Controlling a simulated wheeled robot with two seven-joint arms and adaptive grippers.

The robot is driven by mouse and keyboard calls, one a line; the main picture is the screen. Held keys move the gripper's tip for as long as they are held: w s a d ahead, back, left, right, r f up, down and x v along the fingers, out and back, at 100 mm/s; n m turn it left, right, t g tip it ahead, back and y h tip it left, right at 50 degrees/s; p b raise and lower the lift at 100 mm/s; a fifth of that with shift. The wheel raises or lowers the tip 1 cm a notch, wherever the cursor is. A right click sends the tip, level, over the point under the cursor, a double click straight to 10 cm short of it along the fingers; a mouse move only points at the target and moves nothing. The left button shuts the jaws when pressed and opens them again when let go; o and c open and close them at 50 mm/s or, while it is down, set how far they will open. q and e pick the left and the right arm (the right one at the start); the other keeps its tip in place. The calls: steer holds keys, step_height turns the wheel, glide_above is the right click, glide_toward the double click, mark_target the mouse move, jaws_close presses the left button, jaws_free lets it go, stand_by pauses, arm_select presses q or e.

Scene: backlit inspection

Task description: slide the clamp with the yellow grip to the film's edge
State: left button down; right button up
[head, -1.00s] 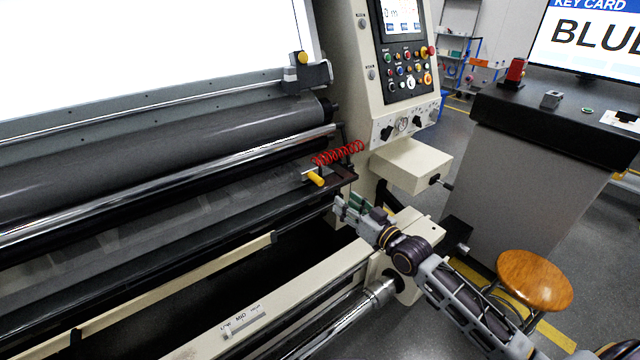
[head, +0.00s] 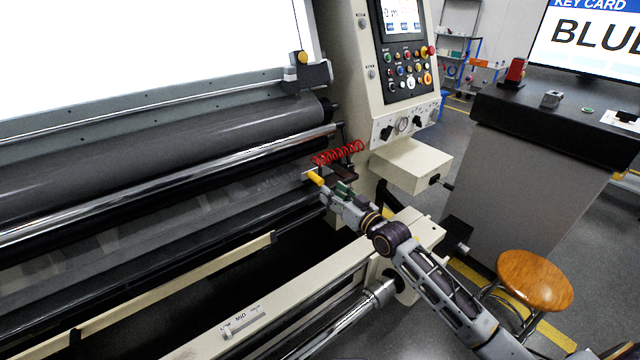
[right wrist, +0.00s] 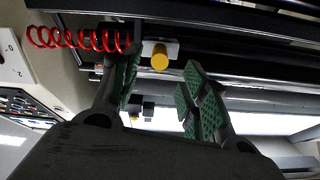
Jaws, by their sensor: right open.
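The clamp with the yellow grip (head: 315,178) sits at the right end of the rail below the rollers, under a red coiled cord. In the right wrist view its yellow grip (right wrist: 160,57) shows end-on, with a pale plate behind it. My right gripper (head: 332,190) is open, its fingertips close to the grip in the head view. In the right wrist view the green-padded fingers (right wrist: 163,75) stand on either side of the grip, with gaps showing. Greyish, see-through film (head: 190,197) seems to lie below the chrome roller; its edge is hard to make out. My left gripper is not in view.
The red coiled cord (head: 338,153) hangs beside the clamp and left of my fingers in the right wrist view (right wrist: 75,39). Another yellow knob (head: 303,58) is on a bracket by the bright panel. A cream box (head: 410,165) juts out at right. A cream beam (head: 300,300) runs below my arm.

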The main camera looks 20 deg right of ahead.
mark_target(321, 184)
steer(key=shift+x, duration=3.65)
jaws_close()
steer(key=shift+f, duration=0.1)
